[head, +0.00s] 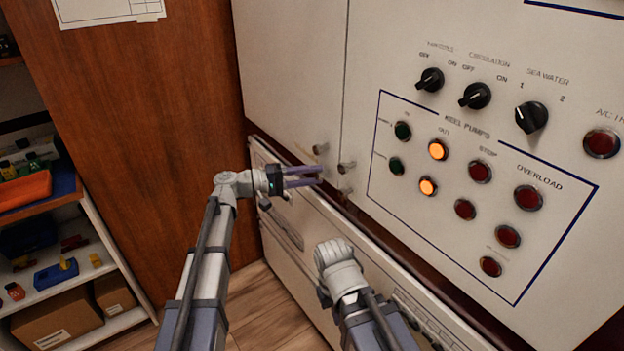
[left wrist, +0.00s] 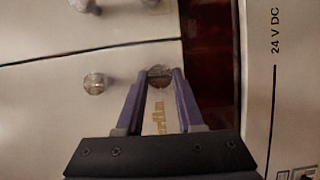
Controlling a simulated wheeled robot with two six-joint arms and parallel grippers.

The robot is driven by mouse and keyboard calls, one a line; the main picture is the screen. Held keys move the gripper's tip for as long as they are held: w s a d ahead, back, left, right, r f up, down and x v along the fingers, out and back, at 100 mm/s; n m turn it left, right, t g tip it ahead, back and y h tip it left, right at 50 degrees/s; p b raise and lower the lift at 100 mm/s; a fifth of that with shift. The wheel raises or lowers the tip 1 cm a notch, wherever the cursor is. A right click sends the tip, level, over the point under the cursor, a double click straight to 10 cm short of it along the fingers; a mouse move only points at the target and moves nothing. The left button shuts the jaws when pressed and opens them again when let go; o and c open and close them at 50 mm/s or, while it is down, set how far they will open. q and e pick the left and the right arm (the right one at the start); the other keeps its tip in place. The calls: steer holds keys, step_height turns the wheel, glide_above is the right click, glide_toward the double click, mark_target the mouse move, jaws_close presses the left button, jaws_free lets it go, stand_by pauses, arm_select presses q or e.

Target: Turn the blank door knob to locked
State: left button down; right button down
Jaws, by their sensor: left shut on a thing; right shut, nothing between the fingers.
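The blank white door (head: 290,75) has a small round metal knob (head: 320,149) near its lower right corner. A second knob (left wrist: 160,75), below it on the same door, sits between the fingertips of my left gripper (head: 320,175). The left gripper also shows in the left wrist view (left wrist: 160,90) with its purple fingers shut on this lower knob. In the head view the fingers hide it. The upper knob shows free in the left wrist view (left wrist: 94,83). I cannot tell which way either knob is turned. My right arm's end is low in the middle; its fingers do not show.
Across the seam, the labelled panel door (head: 430,60) has two like knobs, upper (head: 346,167) and lower (head: 345,190). It carries black selector switches and several lamps. A lower panel with a handle (head: 285,225) is beneath. Shelves with a red tray (head: 25,190) stand left.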

stand_by(0.4)
arm_select(q)
steer(key=c, duration=0.5)
jaws_free()
steer(key=shift+c, duration=0.2)
steer(key=shift+a, duration=0.1)
steer(key=v, duration=0.7)
steer(key=shift+a, duration=0.3)
steer(key=shift+s+f, duration=0.1)
